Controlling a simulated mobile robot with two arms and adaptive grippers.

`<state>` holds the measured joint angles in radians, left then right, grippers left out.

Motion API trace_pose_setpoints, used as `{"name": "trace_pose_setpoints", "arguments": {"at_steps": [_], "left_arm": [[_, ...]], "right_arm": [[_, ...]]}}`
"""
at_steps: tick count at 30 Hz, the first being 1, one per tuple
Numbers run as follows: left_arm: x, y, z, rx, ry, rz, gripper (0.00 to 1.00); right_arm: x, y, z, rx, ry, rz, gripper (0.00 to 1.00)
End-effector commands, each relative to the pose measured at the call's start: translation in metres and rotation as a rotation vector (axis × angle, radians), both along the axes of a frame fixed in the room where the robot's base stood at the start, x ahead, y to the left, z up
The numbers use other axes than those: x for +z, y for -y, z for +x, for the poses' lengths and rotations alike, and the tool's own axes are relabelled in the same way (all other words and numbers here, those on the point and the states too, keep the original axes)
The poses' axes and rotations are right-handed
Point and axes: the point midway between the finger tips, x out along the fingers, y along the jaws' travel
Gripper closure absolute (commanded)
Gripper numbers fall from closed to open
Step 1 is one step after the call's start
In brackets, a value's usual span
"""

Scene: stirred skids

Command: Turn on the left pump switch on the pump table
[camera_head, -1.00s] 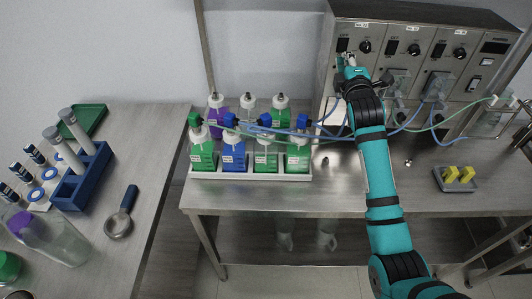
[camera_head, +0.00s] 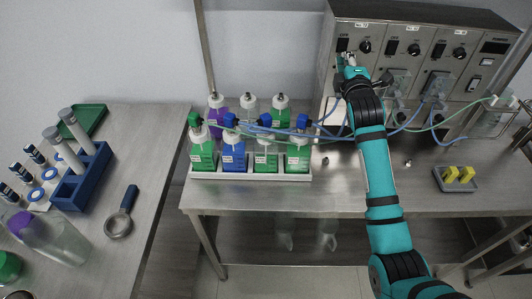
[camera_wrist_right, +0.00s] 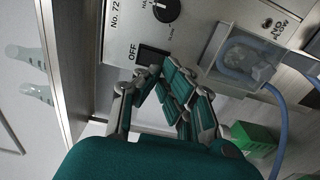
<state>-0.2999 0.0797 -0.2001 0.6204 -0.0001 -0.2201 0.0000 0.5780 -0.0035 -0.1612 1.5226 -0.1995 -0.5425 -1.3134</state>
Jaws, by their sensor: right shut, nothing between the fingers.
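The pump unit (camera_head: 425,48) is a grey metal box at the back of the pump table (camera_head: 330,190). Its left panel has a black switch (camera_head: 342,45) and a round knob (camera_head: 365,46). In the right wrist view the black switch (camera_wrist_right: 153,57) sits beside an "OFF" label, below the knob (camera_wrist_right: 165,9). My right gripper (camera_head: 349,60) is shut and empty, with its fingertips (camera_wrist_right: 154,72) at the lower edge of the switch. The fingertips partly cover it, and I cannot tell whether they touch it. My left gripper is not in view.
A white tray (camera_head: 250,176) of capped bottles stands left of my right arm. A small tray with yellow pieces (camera_head: 458,175) lies at the right. A side table (camera_head: 150,150) stands at the left.

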Motion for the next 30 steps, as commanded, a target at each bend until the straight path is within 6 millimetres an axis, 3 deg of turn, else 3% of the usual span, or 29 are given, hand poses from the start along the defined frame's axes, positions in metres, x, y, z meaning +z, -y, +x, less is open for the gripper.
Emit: {"name": "trace_pose_setpoints", "arguments": {"at_steps": [15, 30], "left_arm": [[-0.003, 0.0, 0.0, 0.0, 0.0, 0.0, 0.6], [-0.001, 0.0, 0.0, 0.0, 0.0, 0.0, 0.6]], "right_arm": [[0.005, -0.001, 0.02, 0.0, 0.001, -0.001, 1.0], [0.006, -0.001, 0.022, 0.0, 0.001, -0.002, 1.0]]}}
